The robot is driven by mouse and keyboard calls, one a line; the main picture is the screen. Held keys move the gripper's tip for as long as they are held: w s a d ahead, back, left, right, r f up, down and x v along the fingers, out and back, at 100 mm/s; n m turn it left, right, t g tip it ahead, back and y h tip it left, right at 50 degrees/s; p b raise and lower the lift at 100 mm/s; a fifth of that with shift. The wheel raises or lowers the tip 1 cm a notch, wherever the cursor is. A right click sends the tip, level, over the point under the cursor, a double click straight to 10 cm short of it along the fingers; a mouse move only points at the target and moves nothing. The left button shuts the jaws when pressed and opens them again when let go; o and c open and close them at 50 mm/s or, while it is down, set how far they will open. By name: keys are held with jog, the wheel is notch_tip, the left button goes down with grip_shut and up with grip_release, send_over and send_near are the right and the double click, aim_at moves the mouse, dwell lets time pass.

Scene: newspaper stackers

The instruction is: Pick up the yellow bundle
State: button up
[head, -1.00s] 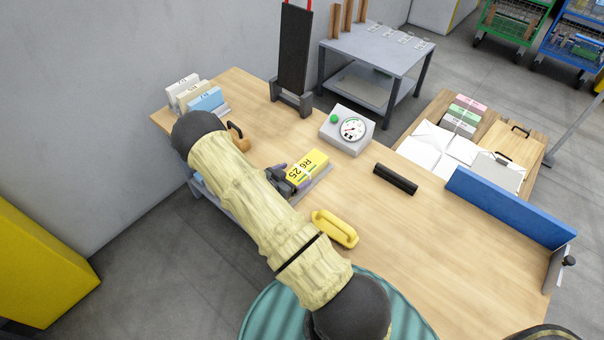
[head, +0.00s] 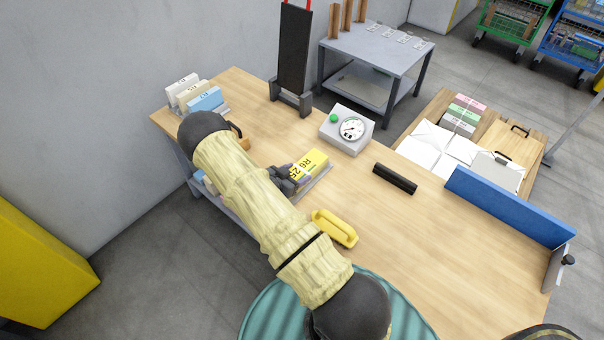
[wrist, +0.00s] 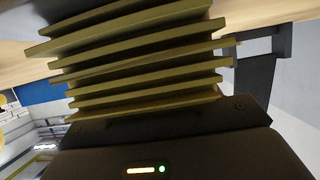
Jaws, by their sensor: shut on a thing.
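The yellow bundle (head: 317,161), with a white label reading "R6 25", is at the middle of the wooden table, at a grey tray (head: 318,184). My gripper (head: 292,174) is at its near left end, with dark fingers shut on it. The fingers hide that end of the bundle. I cannot tell whether the bundle is clear of the tray. In the wrist view, several olive-yellow slats fill the upper middle above a dark housing; the fingertips do not show there.
A scale with a dial (head: 347,129) stands behind, and a black bar (head: 395,178) lies to the right. White, beige and blue bundles (head: 205,99) stand at the far left. A blue panel (head: 510,207) edges the right.

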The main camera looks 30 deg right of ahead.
aim_at(295, 173)
jog(key=shift+c, duration=0.9)
jog(key=shift+w+r, duration=0.1)
jog(key=shift+r, duration=0.05)
notch_tip(295, 173, up, 10)
dwell(0.8)
jog(key=w+a+f+n+t+y, duration=0.1)
jog(key=a+f+n+t+y, duration=0.1)
jog(key=a+n+t+y, duration=0.1)
jog(key=w+a+f+n+t+y, duration=0.1)
jog(key=a+f+n+t+y, duration=0.1)
jog(key=a+n+y, duration=0.3)
jog(key=w+a+f+n+t+y, duration=0.2)
jog(key=a+f+n+t+y, duration=0.1)
jog(key=a+n, duration=0.3)
jog(key=shift+a+t+y, duration=0.6)
jog(key=shift+a+y, duration=0.1)
jog(key=shift+a, duration=0.45)
jog(key=s+r+p, duration=0.4)
jog(key=r+p, duration=0.9)
jog(key=r, duration=0.2)
jog(key=shift+s+a, duration=0.2)
